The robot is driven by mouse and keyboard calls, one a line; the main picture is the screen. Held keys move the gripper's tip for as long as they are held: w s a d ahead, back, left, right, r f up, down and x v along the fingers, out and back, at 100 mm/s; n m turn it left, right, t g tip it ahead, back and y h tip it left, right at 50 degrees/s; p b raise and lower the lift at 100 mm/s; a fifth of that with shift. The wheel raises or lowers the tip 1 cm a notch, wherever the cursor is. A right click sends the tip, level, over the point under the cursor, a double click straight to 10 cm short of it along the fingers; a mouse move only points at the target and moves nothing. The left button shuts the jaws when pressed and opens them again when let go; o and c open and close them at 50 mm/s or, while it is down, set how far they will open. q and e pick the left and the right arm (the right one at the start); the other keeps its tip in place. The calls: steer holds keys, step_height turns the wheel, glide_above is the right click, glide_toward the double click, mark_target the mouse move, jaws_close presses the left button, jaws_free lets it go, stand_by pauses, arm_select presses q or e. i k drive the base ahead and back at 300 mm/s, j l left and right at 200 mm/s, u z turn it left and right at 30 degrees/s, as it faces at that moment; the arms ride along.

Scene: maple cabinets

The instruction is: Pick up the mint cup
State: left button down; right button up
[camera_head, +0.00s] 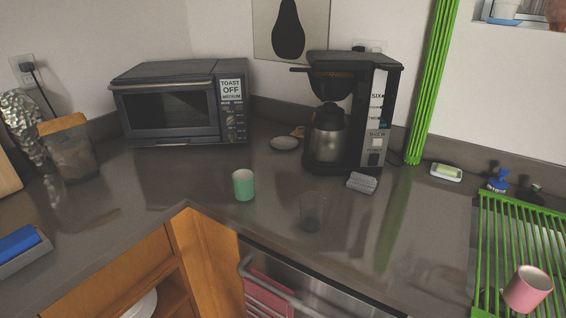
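The mint cup (243,186) stands upright on the grey counter, near the inner corner of its front edge. It is a small green cup with a pale inside, and nothing touches it. Neither of my grippers shows in the head view.
A toaster oven (182,103) stands behind the cup to the left, a coffee maker (352,112) behind it to the right. A dark translucent glass (312,212) and a grey sponge-like block (362,183) are to its right. A pink cup (528,289) sits on the green rack (487,235).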

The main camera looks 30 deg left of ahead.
mark_target(243, 179)
steer(key=u, duration=1.25)
